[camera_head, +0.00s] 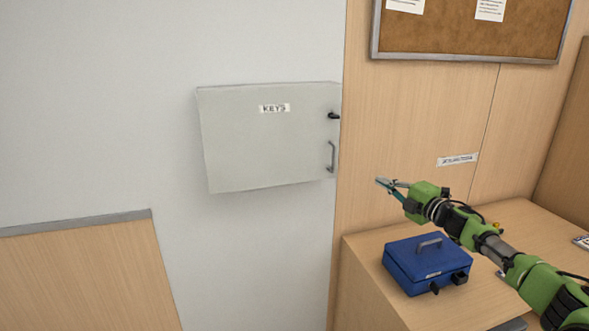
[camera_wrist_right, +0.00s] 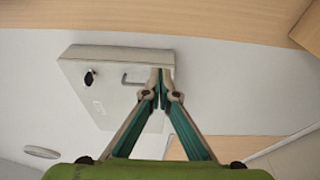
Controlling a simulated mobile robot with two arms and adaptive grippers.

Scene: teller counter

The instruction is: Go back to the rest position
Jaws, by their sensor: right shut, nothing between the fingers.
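My right gripper (camera_head: 384,184) is in the head view, above the counter and to the right of the key cabinet, pointing left. Its fingers are together and hold nothing. In the right wrist view the closed fingertips (camera_wrist_right: 162,88) overlap the picture of the grey key cabinet (camera_wrist_right: 110,85), but I see no contact. In the head view the grey cabinet (camera_head: 270,145) labelled KEYS hangs on the white wall with its door shut. It has a black lock and a grey handle on its right side. My left gripper is in neither view.
A blue cash box (camera_head: 415,262) with a grey top handle stands on the wooden counter (camera_head: 360,270), below my right gripper. A cork board (camera_head: 470,30) hangs at the upper right. A low wooden panel (camera_head: 80,270) stands at the lower left. The space before the white wall is clear.

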